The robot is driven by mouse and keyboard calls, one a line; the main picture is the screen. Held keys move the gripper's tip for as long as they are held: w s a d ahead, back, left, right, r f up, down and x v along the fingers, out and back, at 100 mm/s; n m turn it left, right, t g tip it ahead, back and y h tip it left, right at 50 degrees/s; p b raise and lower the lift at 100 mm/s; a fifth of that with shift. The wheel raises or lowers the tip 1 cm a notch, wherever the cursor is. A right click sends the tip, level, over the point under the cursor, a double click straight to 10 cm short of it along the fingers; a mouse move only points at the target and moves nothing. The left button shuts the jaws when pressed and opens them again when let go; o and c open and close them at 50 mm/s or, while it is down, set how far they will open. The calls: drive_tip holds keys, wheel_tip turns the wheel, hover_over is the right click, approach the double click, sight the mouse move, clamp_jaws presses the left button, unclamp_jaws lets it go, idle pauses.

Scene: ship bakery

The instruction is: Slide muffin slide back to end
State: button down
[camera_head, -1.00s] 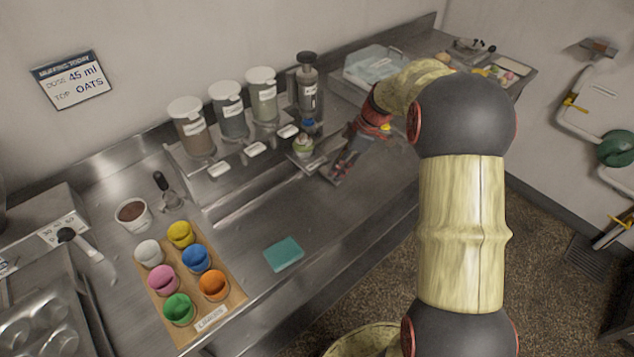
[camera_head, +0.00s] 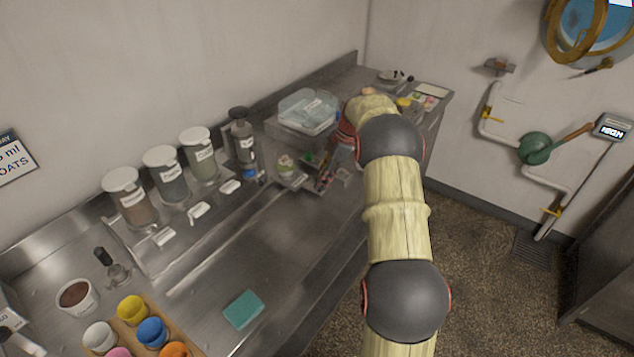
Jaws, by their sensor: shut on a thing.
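The muffin slide (camera_head: 293,182) is a small metal carriage on the track along the counter. It bears a muffin cup (camera_head: 285,164) with a pale and green top, standing upright. It is just right of the black-topped dispenser (camera_head: 243,140), near the far right end of the track (camera_head: 222,240). My gripper (camera_head: 322,181) is at the slide's right side, low over the counter, and is shut on it. The exact grip point is small and partly hidden by the fingers.
Three white-lidded canisters (camera_head: 163,172) stand left of the dispenser. A teal sponge (camera_head: 243,310) lies on the front counter. Coloured cups (camera_head: 132,309) are at lower left.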

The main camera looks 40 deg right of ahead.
drive_tip(key=shift+d+r, duration=0.15)
drive_tip(key=shift+d, duration=0.05)
drive_tip(key=c, duration=1.7)
unclamp_jaws()
drive_tip(key=shift+w+d, duration=0.1)
drive_tip(key=shift+d, duration=0.05)
drive_tip(key=shift+c, duration=0.2)
drive_tip(key=shift+o, duration=0.9)
drive_tip(key=v, duration=1.1)
drive_tip(key=shift+r, duration=0.35)
